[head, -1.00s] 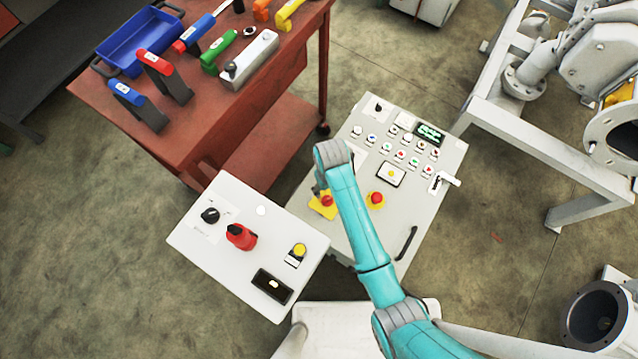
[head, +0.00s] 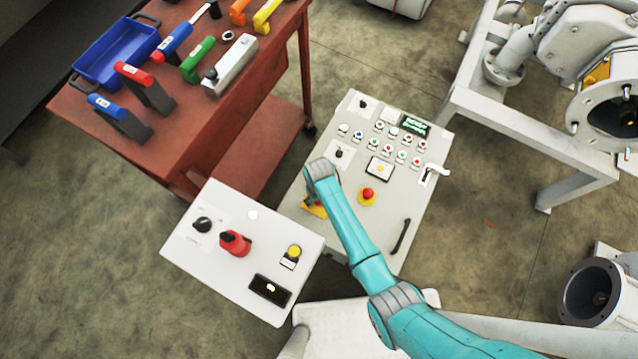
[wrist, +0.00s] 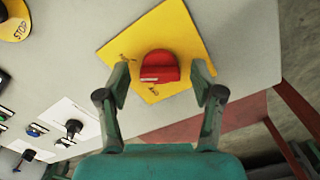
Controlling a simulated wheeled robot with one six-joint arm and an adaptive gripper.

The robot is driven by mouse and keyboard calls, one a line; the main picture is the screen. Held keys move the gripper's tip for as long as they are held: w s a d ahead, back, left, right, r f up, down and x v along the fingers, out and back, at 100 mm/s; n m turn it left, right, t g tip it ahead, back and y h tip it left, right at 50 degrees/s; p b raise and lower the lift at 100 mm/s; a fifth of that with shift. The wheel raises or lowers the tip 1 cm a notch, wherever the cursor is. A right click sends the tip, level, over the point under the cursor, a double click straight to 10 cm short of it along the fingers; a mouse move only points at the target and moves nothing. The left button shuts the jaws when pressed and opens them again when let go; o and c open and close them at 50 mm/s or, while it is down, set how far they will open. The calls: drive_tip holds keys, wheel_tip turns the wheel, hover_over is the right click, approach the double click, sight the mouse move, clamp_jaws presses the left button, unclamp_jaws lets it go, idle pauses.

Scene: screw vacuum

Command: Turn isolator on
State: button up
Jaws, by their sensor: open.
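The isolator is a red rotary knob (wrist: 160,68) on a square yellow plate (wrist: 185,32) on the grey control panel. In the wrist view the knob sits between the two fingers of my gripper (wrist: 162,76), which is open. One finger is on each side, with visible gaps; I cannot tell the height of the tips above the panel. In the head view a bit of the yellow plate (head: 313,209) shows beside my wrist, and the knob is hidden. Small markings on the plate are too blurred to read.
A red mushroom button (head: 368,194) on yellow is right of the isolator, and a black handle (head: 401,236) is nearer. A white panel (head: 215,262) with a red knob (head: 235,243) stands at left. A red tool trolley (head: 190,130) is behind.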

drive_tip(key=c, duration=1.1)
drive_tip(key=shift+m, duration=1.5)
drive_tip(key=shift+c, duration=0.2)
drive_tip(key=o, duration=1.1)
drive_tip(key=shift+o, duration=0.2)
wheel_tip(320, 180, up, 12)
